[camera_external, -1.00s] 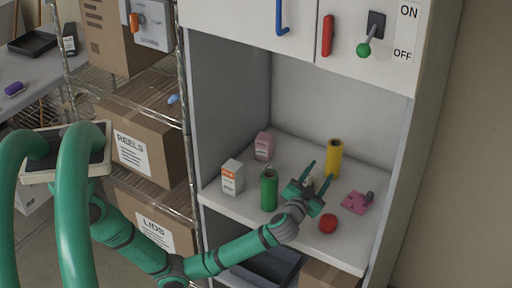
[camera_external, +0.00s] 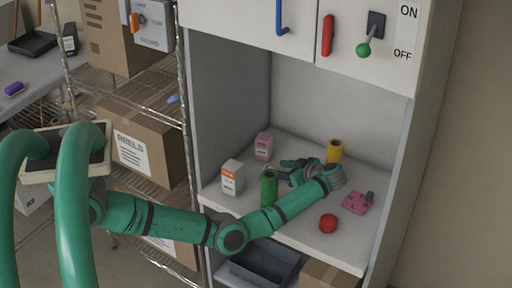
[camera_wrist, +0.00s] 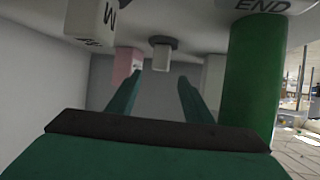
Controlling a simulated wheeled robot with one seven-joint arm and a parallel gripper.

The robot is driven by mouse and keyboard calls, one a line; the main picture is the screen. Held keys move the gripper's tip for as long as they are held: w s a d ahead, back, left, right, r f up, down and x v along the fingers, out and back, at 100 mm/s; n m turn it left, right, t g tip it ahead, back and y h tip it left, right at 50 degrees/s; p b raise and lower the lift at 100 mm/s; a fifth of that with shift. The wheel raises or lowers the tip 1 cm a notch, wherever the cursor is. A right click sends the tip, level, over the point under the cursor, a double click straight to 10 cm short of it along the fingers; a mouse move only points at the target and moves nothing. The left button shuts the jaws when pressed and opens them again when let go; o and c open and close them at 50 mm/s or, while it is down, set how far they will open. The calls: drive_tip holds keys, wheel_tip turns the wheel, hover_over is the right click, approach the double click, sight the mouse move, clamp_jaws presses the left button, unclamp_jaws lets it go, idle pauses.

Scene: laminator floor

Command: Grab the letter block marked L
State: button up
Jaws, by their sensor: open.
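No block with a readable L shows. The wrist view is upside down, with the shelf surface along its top. A pale block marked M (camera_wrist: 92,22) stands close, at upper left. A smaller pale block (camera_wrist: 164,52) is farther off, between the lines of my fingers; its letter cannot be read. My gripper (camera_wrist: 160,82) is open and empty, its fingers pointing towards that smaller block. In the external view my gripper (camera_external: 284,170) is low over the shelf, behind the green cylinder (camera_external: 268,189). The letter blocks cannot be made out there, probably hidden by my arm.
A white-orange box (camera_external: 232,180), pink box (camera_external: 263,146), yellow spool (camera_external: 334,150), pink piece (camera_external: 356,204) and red ball (camera_external: 328,223) stand around the shelf (camera_external: 300,236). Cabinet walls enclose it.

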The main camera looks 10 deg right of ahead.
drive_tip(key=shift+s+a+f, duration=0.15)
drive_tip(key=shift+f, duration=0.15)
drive_tip(key=shift+w+a+f, duration=0.15)
drive_tip(key=shift+w+f, duration=0.05)
drive_tip(key=x, duration=0.5)
drive_tip(key=shift+x, duration=2.5)
drive_tip(key=shift+f, duration=0.1)
clamp_jaws()
